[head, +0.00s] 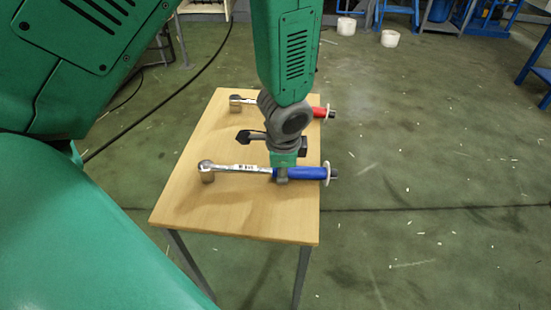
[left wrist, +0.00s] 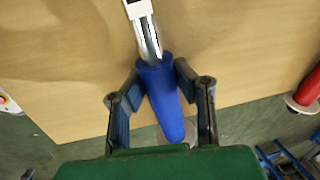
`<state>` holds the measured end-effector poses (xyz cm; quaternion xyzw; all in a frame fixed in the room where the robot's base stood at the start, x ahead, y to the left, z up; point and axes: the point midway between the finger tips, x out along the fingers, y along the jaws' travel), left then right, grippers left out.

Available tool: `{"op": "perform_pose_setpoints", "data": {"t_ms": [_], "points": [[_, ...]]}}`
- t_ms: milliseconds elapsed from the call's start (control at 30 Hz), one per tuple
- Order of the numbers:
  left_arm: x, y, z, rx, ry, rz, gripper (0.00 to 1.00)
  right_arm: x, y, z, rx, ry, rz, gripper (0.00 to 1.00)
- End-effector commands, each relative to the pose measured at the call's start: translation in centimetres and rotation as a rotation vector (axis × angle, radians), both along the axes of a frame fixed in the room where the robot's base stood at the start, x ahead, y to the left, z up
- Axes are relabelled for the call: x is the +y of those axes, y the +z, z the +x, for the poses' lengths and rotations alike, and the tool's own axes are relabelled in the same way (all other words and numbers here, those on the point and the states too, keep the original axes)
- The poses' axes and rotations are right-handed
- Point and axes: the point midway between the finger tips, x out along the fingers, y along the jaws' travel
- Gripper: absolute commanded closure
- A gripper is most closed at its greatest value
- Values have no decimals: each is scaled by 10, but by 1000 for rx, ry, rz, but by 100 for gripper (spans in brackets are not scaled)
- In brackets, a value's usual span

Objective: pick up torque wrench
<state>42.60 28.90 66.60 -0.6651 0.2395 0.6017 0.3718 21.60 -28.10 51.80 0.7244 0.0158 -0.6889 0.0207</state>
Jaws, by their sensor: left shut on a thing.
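A torque wrench with a blue handle (head: 310,173) and a silver shaft and head lies across the near part of the wooden table. Its head points left in the head view. My left gripper (head: 283,174) comes down from above onto the handle. In the left wrist view the two dark fingers of the gripper (left wrist: 161,72) stand on either side of the blue handle (left wrist: 163,98) and are shut on it. A second wrench with a red handle (head: 320,113) lies farther back, partly hidden by my arm; its handle also shows in the left wrist view (left wrist: 309,88). My right gripper is not in view.
The small wooden table (head: 235,220) has bare room in front of the blue wrench. Both handles reach past its right edge. White rolls (head: 390,38) and blue metal frames stand on the green floor at the back. A black cable (head: 165,103) runs along the floor at left.

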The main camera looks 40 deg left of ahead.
Motion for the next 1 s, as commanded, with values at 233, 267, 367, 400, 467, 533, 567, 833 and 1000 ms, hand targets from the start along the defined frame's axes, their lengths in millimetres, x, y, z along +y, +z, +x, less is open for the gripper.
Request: {"op": "perform_pose_setpoints", "data": {"t_ms": [233, 267, 367, 400, 467, 533, 567, 833, 1000], "points": [[-1, 30, 0, -4, -2, -2, 100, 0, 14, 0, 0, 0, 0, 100], [-1, 36, 0, -5, -2, -2, 100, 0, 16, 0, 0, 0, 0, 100], [-1, 56, 1, -6, -2, -3, 100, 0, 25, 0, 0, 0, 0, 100], [-1, 63, 1, -4, -2, -2, 100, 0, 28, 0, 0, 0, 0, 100], [-1, 73, 1, -5, -3, -2, 100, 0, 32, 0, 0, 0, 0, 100], [-1, 83, 1, -4, -3, -1, 100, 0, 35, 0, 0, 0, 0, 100], [-1, 87, 1, -4, -3, -1, 100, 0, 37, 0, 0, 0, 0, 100], [-1, 101, 0, -2, -4, -1, 100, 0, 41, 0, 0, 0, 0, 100], [-1, 101, 0, -2, -3, 0, 100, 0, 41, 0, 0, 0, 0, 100]]}}
